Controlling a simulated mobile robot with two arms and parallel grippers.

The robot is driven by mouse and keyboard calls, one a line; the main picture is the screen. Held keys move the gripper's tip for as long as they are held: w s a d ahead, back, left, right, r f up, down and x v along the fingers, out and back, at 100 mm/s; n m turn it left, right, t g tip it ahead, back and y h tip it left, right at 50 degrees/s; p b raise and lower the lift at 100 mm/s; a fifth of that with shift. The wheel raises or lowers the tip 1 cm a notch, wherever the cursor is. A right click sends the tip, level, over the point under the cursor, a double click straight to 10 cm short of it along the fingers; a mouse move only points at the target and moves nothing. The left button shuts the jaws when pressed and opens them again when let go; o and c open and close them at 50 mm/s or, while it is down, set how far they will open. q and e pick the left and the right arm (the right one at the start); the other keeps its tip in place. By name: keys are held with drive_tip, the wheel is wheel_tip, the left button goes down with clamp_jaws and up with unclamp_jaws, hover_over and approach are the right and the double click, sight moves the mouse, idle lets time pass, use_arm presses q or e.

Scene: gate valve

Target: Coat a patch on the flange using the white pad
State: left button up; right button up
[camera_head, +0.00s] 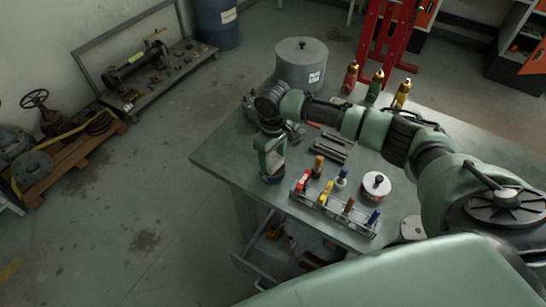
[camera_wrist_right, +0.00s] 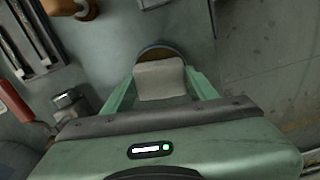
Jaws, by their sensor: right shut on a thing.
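My right gripper (camera_head: 272,174) points down over the left part of the grey workbench (camera_head: 222,150). In the right wrist view its two green fingers (camera_wrist_right: 160,88) are shut on the white pad (camera_wrist_right: 160,80), which sits between them. A round, dark, brown-rimmed part (camera_wrist_right: 153,49), which may be the flange, shows just beyond the pad. In the head view a dark round part (camera_head: 272,181) shows right under the fingertips. I cannot tell whether the pad touches it. My left gripper is not in view.
A rack of coloured-handled tools (camera_head: 335,208), a white round tin (camera_head: 376,186), a grey lidded pot (camera_head: 301,64) and several bottles (camera_head: 375,86) stand on the bench. Dark bars (camera_head: 332,149) lie behind the rack. An open drawer (camera_head: 285,250) juts out in front.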

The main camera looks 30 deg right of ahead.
sight(272, 161)
drive_tip(key=shift+s+f+p, duration=0.15)
drive_tip(key=shift+p, duration=0.2)
idle(1.3)
wheel_tip(272, 161, up, 7)
drive_tip(key=p, duration=0.8)
idle(0.5)
idle(0.3)
drive_tip(key=shift+a, duration=0.2)
drive_tip(key=s+a+r+m+b, duration=0.2)
drive_tip(key=s+a+r+b, duration=0.1)
drive_tip(key=s+r+b, duration=0.2)
drive_tip(key=s+a+r+m+b, duration=0.2)
drive_tip(key=s+r+b, duration=0.3)
drive_tip(key=s, duration=0.5)
drive_tip(key=shift+s+a, duration=0.3)
drive_tip(key=shift+a, duration=0.6)
